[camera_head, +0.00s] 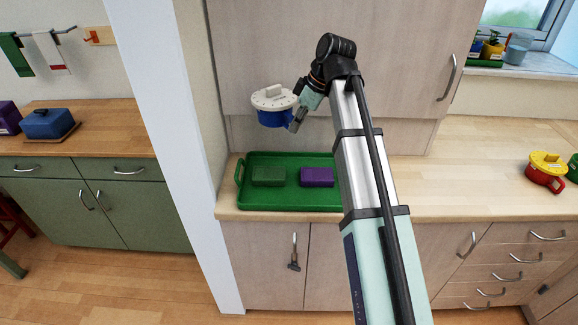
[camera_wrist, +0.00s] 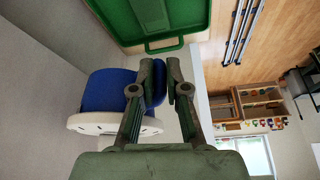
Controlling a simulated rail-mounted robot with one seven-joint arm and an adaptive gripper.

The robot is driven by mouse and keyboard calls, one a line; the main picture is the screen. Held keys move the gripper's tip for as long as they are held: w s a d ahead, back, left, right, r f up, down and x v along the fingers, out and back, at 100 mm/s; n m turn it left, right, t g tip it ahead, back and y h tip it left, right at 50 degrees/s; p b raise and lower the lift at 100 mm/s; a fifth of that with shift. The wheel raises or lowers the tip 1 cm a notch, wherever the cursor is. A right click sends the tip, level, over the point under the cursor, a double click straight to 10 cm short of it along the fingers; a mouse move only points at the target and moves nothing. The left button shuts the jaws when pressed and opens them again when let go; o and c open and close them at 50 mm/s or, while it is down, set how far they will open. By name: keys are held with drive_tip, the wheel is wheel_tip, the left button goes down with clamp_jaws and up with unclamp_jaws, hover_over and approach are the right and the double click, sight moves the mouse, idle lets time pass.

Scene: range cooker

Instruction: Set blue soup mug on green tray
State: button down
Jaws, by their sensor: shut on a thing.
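The blue soup mug (camera_head: 271,117) has a white lid and hangs in the air above the left part of the green tray. It also shows in the wrist view (camera_wrist: 103,91), left of the fingers. My gripper (camera_head: 294,124) is shut on the mug at its right side, where the handle may be, though the exact grip is partly hidden. In the wrist view my gripper (camera_wrist: 167,92) has its fingertips close together beside the mug. The green tray (camera_head: 284,202) lies on the wooden counter; its rim and handle show at the top of the wrist view (camera_wrist: 163,45).
A dark green box (camera_head: 269,177) and a purple box (camera_head: 317,177) lie in the tray. Bare tray floor is in front of them. A red mug with a yellow lid (camera_head: 545,172) stands far right. A white wall post (camera_head: 160,120) is left; cupboards (camera_head: 370,60) are behind.

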wheel_tip(320, 180, up, 2)
drive_tip(key=a+n, duration=0.2)
drive_tip(key=p, duration=0.5)
hover_over(287, 188)
drive_tip(key=shift+g, duration=0.4)
wheel_tip(287, 188, down, 20)
drive_tip(key=shift+r, duration=0.15)
drive_tip(key=c, duration=1.2)
unclamp_jaws()
drive_tip(key=shift+r, duration=0.1)
drive_tip(key=b+v, duration=0.2)
drive_tip(key=v, duration=0.9)
drive_tip(key=shift+d+r+b, duration=0.3)
drive_tip(key=shift+b, duration=0.05)
